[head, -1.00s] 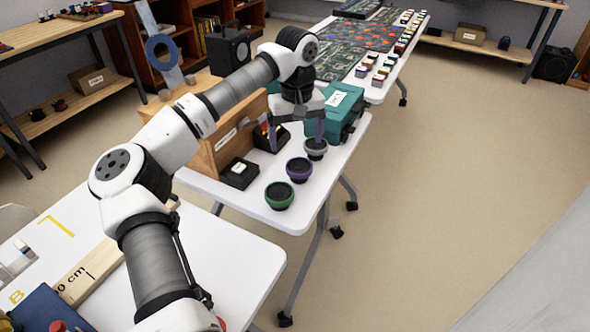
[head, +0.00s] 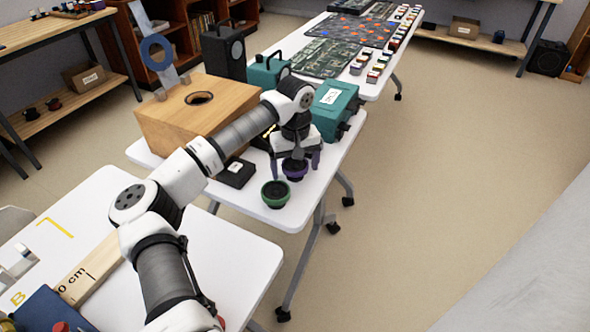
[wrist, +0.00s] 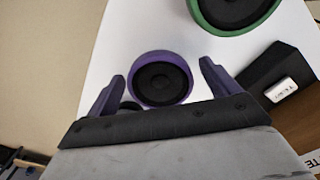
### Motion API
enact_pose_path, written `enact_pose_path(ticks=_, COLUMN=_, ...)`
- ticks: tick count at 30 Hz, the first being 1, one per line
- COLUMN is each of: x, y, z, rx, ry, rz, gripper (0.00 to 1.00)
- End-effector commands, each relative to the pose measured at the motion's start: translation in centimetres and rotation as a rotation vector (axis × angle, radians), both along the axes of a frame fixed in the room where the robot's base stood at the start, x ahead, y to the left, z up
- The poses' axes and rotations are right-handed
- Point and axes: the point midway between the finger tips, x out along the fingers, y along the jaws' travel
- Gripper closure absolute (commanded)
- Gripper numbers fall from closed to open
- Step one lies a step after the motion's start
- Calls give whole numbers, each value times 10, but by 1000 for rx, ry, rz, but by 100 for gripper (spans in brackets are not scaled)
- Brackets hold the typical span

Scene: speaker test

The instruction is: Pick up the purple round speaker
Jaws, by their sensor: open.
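The purple round speaker (head: 295,168) stands on the white table (head: 300,205), with a purple rim and a black cone. In the wrist view the purple speaker (wrist: 160,78) lies ahead of and between the purple fingertips. My gripper (head: 296,166) is open above and around the speaker in the head view; it also shows in the wrist view (wrist: 162,78). Its fingers are apart from the speaker's sides in the wrist view. I cannot tell the exact height of the fingertips.
A green round speaker (head: 276,193) stands just in front of the purple one. A black box (head: 237,172) is to the left, a wooden box (head: 170,125) behind it. A teal case (head: 333,110) stands behind right. Bare floor lies to the right.

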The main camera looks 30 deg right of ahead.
Motion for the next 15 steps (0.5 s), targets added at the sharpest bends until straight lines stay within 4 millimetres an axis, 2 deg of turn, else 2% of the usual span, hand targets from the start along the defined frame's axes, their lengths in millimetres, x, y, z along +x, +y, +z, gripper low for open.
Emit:
enact_pose_path(ticks=2, x=0, y=0, z=0, rx=0, ry=0, rz=0, gripper=16)
enact_pose_path(ticks=12, x=0, y=0, z=0, rx=0, ry=0, rz=0, gripper=61)
enact_pose_path(ticks=15, x=0, y=0, z=1, rx=-1, ry=0, rz=0, gripper=71)
